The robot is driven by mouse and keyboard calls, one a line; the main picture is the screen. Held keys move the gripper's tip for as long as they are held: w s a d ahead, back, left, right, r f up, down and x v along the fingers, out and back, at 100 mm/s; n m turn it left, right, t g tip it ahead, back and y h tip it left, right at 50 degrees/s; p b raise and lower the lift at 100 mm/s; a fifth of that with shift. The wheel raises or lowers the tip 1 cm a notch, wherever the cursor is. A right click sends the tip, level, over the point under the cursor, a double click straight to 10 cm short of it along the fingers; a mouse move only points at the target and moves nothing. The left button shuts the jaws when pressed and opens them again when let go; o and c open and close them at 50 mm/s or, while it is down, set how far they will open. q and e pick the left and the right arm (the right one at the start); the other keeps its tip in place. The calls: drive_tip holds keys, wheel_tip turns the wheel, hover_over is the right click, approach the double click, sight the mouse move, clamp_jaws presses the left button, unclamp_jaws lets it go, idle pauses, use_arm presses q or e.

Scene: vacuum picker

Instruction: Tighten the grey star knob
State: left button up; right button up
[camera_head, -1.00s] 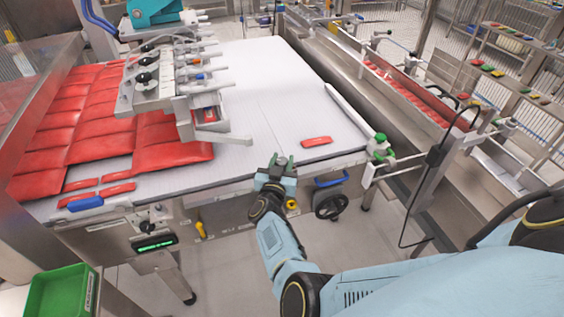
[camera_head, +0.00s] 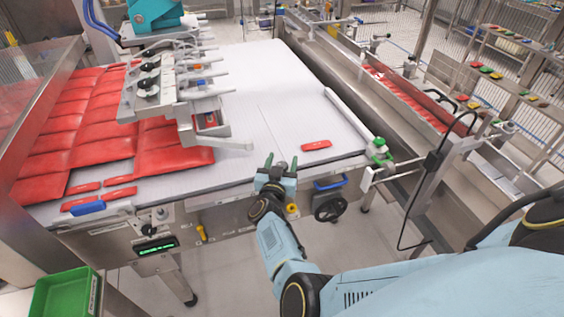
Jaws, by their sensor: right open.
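I cannot make out a grey star knob for certain. Dark knobs (camera_head: 148,88) sit on the metal picker head above the belt, and a small dark knob (camera_head: 147,229) is on the front frame; their shapes are too small to tell. My right gripper (camera_head: 281,164) is open and empty, with its dark green fingers spread at the front edge of the white belt. It is well to the right of the picker head and apart from these knobs. My left gripper is not in view.
The white conveyor belt (camera_head: 270,95) carries red packs (camera_head: 105,130) at left and one red pack (camera_head: 316,146) near my gripper. A black handwheel (camera_head: 329,207), a yellow knob (camera_head: 292,208) and a green clamp (camera_head: 380,150) are nearby. A green bin (camera_head: 62,295) stands front left.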

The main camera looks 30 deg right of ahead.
sight(282, 165)
wheel_tip(282, 165, up, 9)
drive_tip(key=p, duration=0.7)
drive_tip(key=shift+f+p, duration=0.2)
drive_tip(key=shift+p, duration=0.15)
